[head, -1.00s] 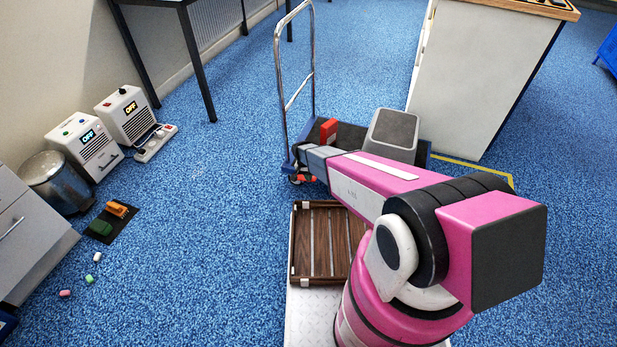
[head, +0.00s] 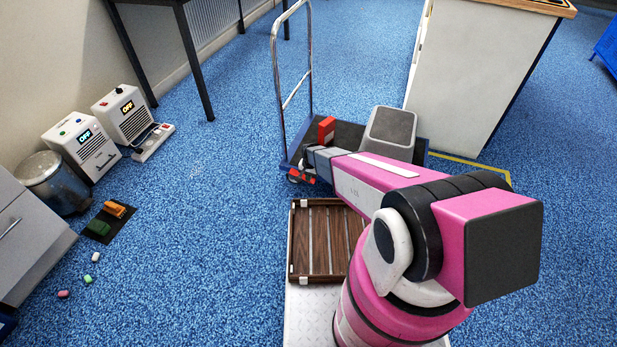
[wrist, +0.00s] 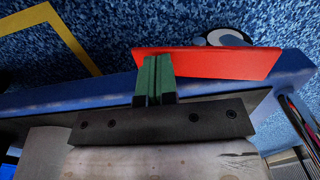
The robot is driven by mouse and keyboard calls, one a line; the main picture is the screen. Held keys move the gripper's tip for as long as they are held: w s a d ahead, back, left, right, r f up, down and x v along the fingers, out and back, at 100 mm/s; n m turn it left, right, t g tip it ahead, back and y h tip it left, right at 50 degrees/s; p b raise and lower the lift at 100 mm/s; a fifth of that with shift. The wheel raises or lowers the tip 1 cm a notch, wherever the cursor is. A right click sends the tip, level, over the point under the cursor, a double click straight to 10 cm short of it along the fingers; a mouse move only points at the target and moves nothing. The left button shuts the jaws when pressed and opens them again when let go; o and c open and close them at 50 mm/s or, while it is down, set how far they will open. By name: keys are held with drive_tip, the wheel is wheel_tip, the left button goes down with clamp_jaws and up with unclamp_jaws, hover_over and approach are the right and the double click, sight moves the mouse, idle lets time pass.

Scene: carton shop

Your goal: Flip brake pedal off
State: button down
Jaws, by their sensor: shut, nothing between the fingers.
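The brake pedal is a flat red plate (wrist: 205,63) in the wrist view. It sits beyond the blue edge of the trolley (wrist: 60,93), with a wheel (wrist: 228,37) partly behind it. In the head view, red (head: 303,177) shows low at the trolley's near left corner. My gripper (wrist: 155,82) has green fingers, closed together and empty. They overlap the plate's left end in the wrist view; I cannot tell whether they touch it. In the head view my wrist hides the fingers, above that corner.
A red block (head: 326,129) and a grey box (head: 391,130) stand on the trolley deck. The trolley's chrome handle (head: 275,70) rises on the left. A slatted wooden tray (head: 328,240) is in front. A white cabinet (head: 470,75) stands behind. Blue floor to the left is mostly clear.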

drive_tip(key=shift+r, duration=0.1)
drive_tip(key=shift+r, duration=0.7)
drive_tip(key=s+d+r, duration=0.1)
drive_tip(key=d+r, duration=0.2)
drive_tip(key=r, duration=1)
drive_tip(key=shift+r, duration=0.3)
drive_tip(key=shift+s+d, duration=0.1)
drive_tip(key=s+d+r+n, duration=0.2)
drive_tip(key=s+d+r, duration=0.5)
drive_tip(key=r, duration=0.5)
drive_tip(key=s+d+r+n, duration=0.2)
drive_tip(key=s+d+r, duration=0.5)
drive_tip(key=r, duration=0.5)
drive_tip(key=shift+s+d, duration=0.2)
drive_tip(key=shift+s, duration=0.9)
